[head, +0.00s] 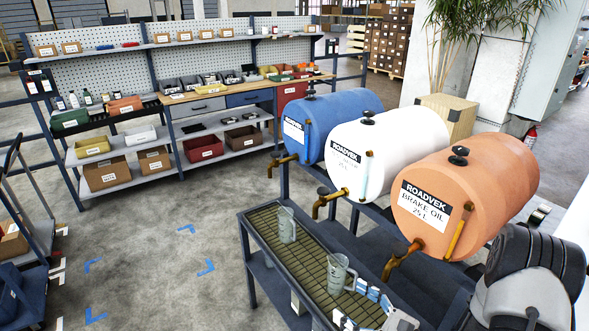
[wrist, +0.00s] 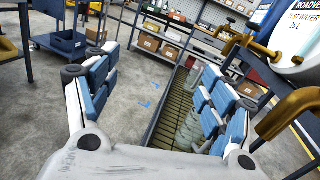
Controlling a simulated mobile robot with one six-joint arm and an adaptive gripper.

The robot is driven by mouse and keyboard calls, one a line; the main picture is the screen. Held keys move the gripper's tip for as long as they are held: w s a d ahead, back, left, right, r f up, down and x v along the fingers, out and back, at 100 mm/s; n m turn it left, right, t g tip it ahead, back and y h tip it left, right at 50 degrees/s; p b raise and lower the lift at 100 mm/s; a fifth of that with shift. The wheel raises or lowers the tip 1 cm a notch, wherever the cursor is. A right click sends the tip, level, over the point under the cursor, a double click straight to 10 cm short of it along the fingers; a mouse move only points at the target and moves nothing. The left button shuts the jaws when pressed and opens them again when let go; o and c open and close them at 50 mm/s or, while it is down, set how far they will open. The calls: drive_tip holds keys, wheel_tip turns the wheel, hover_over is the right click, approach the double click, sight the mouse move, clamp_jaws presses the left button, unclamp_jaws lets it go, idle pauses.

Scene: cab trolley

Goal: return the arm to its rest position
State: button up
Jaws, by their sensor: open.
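My gripper (head: 370,308) is at the bottom of the head view, low at the near end of the drip tray. Its blue-padded fingers stand wide apart in the wrist view (wrist: 152,88), with nothing held between them. My arm link shows at the lower right of the head view. A clear measuring jug (head: 339,275) stands upright on the tray grating just beyond my gripper. A second clear jug (head: 287,226) stands farther along the tray. Jugs also show in the wrist view (wrist: 189,132), partly hidden behind the right finger.
The grated drip tray (head: 262,217) runs below blue (head: 335,115), white (head: 390,150) and orange (head: 470,190) drums. Their brass taps (head: 400,258) stick out over it. Shelving (head: 190,100) stands behind. A trolley (head: 30,250) is at left; the floor between is clear.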

drive_tip(key=s+a+r+n+g+b, duration=0.2)
drive_tip(key=s+a+r+n+g, duration=0.3)
drive_tip(key=s+a+n+g, duration=0.15)
drive_tip(key=s+a+r+n+g+b, duration=0.2)
drive_tip(key=s+a+r+n+g, duration=0.35)
drive_tip(key=s+n, duration=0.25)
drive_tip(key=s+d+n+h+b, duration=0.2)
drive_tip(key=s+d+n+h, duration=0.2)
drive_tip(key=s+n+h, duration=0.3)
drive_tip(key=s+d+r+n+t+h+b, duration=0.2)
drive_tip(key=s+d+n+t+h, duration=0.1)
drive_tip(key=d+h, duration=0.3)
drive_tip(key=shift+d+t+b, duration=0.4)
drive_tip(key=shift+d+t, duration=0.45)
drive_tip(key=shift+t, duration=0.05)
drive_tip(key=shift+n, duration=0.25)
drive_tip(key=shift+c, duration=0.5)
